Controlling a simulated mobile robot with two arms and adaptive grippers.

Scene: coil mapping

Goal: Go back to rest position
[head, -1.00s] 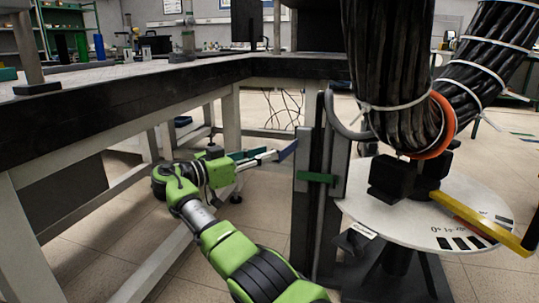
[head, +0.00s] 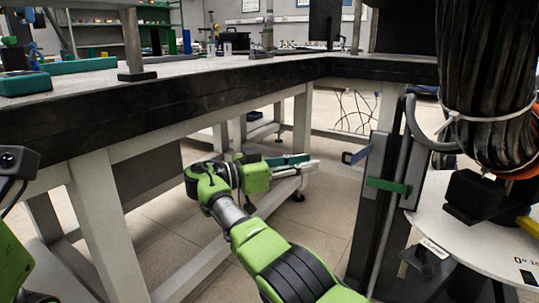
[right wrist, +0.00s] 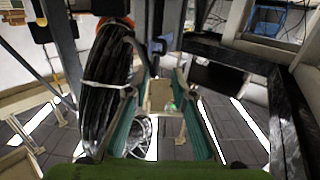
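My right arm comes up from the bottom of the head view, green and black. Its gripper (head: 308,161) points right, beside the dark-edged table and left of an upright grey post. In the right wrist view the two teal fingers of this gripper (right wrist: 162,78) stand well apart with nothing held between them. Part of my left arm, green with a black piece, shows at the left edge of the head view. Its fingers are out of the picture.
The long table (head: 215,97) with a thick dark edge runs above and behind the right gripper. The post (head: 377,205) stands close to its right. A bundle of black cables (head: 487,100) hangs over a round white plate (head: 475,235) at the right.

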